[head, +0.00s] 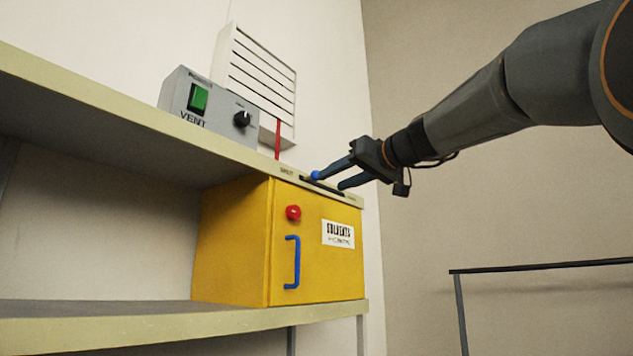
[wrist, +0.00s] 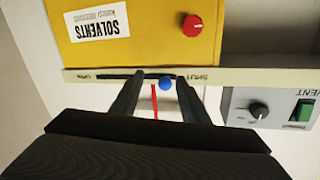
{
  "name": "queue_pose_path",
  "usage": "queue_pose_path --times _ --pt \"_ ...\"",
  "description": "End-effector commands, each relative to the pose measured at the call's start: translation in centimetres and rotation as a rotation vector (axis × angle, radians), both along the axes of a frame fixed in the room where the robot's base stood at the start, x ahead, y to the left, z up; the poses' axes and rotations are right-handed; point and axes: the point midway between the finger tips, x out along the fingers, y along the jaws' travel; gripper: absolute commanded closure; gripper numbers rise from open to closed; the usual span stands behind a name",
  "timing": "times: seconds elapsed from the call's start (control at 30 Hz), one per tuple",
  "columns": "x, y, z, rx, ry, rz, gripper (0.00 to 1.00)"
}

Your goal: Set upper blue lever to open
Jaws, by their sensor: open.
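The upper blue lever shows as a blue ball knob (head: 315,175) at a dark slot in the upper shelf's front edge, near the SHUT label (head: 287,171). My gripper (head: 330,180) is open at the slot. In the wrist view the blue knob (wrist: 165,84) appears between the two fingers (wrist: 158,78), closer to the right one. I cannot tell whether a finger touches it. In this upside-down view the SHUT label (wrist: 191,78) is to the right and the OPEN label (wrist: 83,76) to the left. The lever's stem is hidden.
A yellow solvents cabinet (head: 235,240) with a red knob (head: 293,212) and blue handle (head: 297,262) stands below the slot. A grey VENT box (head: 215,105) sits on the upper shelf. A red rod (head: 277,140) and white louvre (head: 255,75) are behind. A dark rail (head: 540,266) is at right.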

Motion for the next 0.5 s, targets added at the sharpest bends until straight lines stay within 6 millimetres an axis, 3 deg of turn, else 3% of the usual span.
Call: queue_pose_path --times 0.03,0.13,0.5 --pt "-0.4 0.2 1.3 0.004 -0.024 0.009 0.59" --pt "-0.6 0.6 2.4 0.009 -0.046 0.019 0.59" --pt "2.9 3.7 2.7 0.009 -0.046 0.019 0.59"
